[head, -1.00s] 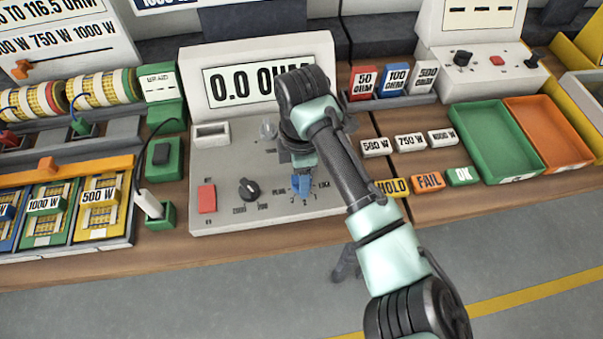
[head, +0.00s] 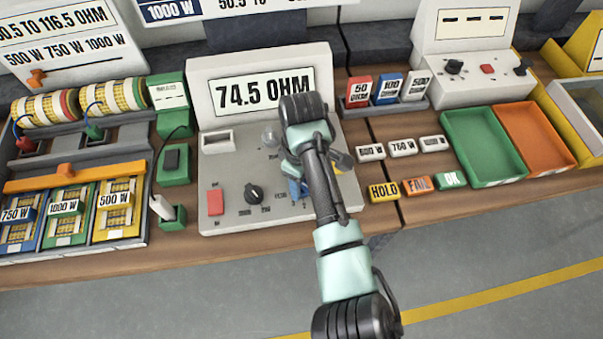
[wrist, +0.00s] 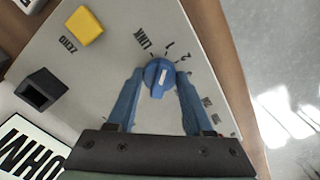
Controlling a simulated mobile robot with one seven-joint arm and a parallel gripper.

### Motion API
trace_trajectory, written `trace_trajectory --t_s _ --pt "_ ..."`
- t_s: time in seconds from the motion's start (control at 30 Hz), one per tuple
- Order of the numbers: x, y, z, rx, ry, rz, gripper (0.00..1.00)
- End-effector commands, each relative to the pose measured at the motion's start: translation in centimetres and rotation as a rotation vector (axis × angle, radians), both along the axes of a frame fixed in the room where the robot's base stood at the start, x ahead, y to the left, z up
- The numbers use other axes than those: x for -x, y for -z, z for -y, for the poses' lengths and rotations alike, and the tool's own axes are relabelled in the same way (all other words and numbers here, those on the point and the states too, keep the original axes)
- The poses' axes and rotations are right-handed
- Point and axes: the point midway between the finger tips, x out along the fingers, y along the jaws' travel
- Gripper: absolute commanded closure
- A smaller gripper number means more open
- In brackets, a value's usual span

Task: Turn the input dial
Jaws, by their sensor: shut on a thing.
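The input dial (wrist: 160,84) is a round blue knob with a white line on top, on the light grey panel of the meter. In the wrist view the line runs nearly up and down, its upper end roughly toward the "1" mark. "LINK" and several other marks are printed around it. My gripper (wrist: 160,74) has one blue finger on each side of the dial and is shut on it. In the head view my arm hides most of the dial. The meter's display (head: 265,91) reads 74.5 OHM.
On the same panel are a yellow button (wrist: 84,26) marked ZERO, a red switch (head: 215,202) and a black knob (head: 253,193). HOLD (head: 384,190), FAIL and OK blocks lie to the right, before a green tray (head: 484,180). Coil racks stand at the left.

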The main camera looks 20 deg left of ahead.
Motion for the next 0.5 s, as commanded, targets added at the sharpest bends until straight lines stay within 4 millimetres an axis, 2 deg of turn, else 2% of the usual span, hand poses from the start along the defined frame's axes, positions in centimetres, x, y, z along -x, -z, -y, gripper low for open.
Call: trace_trajectory --t_s 0.5 --pt "0.12 -0.29 -0.13 0.0 0.491 -0.003 1.0"
